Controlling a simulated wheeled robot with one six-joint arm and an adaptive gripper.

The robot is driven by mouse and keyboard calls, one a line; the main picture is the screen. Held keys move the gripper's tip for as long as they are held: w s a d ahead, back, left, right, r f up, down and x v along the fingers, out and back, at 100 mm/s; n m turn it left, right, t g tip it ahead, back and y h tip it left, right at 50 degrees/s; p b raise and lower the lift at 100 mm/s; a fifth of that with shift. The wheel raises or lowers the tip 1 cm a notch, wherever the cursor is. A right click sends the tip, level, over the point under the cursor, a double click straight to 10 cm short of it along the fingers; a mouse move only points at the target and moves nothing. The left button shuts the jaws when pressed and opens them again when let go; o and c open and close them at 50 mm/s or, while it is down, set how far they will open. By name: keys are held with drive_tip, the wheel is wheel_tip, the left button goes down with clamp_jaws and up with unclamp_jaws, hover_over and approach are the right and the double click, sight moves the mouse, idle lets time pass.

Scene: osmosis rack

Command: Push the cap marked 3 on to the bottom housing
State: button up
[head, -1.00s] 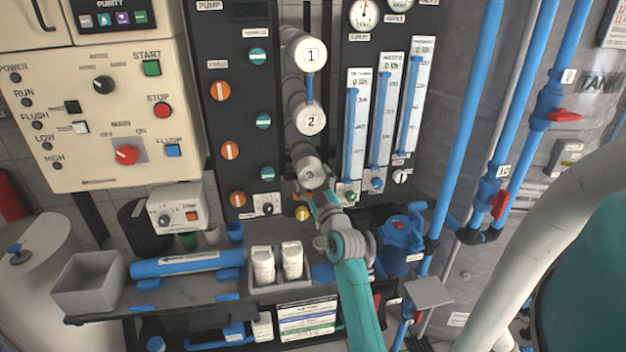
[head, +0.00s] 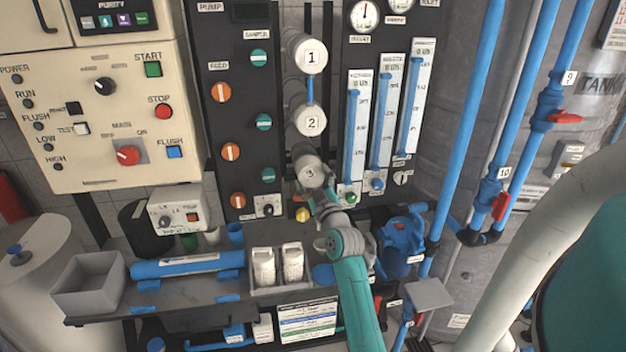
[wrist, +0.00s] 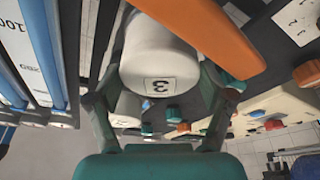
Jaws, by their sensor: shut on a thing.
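The cap marked 3 (head: 307,173) is a white round end piece at the front of the bottom housing (head: 300,152), below the housings marked 1 and 2. In the wrist view the cap (wrist: 160,55) sits between my two fingers, its 3 label upside down. My gripper (wrist: 160,92) is shut on the cap, with a finger at each side. In the head view my gripper (head: 312,189) covers the cap's lower part. Whether a gap lies between cap and housing is hidden.
The cap marked 2 (head: 312,123) is just above. Flow tubes (head: 355,140) stand close on the right, and orange and teal valve knobs (head: 237,200) on the left. An orange bar (wrist: 205,35) runs beside the cap. A bench (head: 200,290) lies below.

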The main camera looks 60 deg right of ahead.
drive_tip(key=o, duration=1.1)
drive_tip(key=v, duration=1.2)
drive_tip(key=s+a+f+y, duration=0.3)
drive_tip(key=a+f, duration=0.4)
drive_tip(key=a, duration=0.5)
drive_tip(key=s+a+f+y, duration=0.25)
drive_tip(key=a+f, duration=0.45)
drive_tip(key=a, duration=0.5)
drive_tip(key=s+a+y, duration=0.2)
drive_tip(key=s+a, duration=0.4)
drive_tip(key=s+a+n+y, duration=0.1)
drive_tip(key=s+a+y, duration=0.2)
drive_tip(key=s+a, duration=0.2)
drive_tip(key=s+a+n+g+y, duration=0.1)
drive_tip(key=s+a+y, duration=0.2)
drive_tip(key=s+a, duration=0.3)
drive_tip(key=shift+s+a, duration=0.15)
drive_tip(key=shift+s, duration=0.6)
drive_tip(key=shift+s+a, duration=0.2)
drive_tip(key=shift+s, duration=0.6)
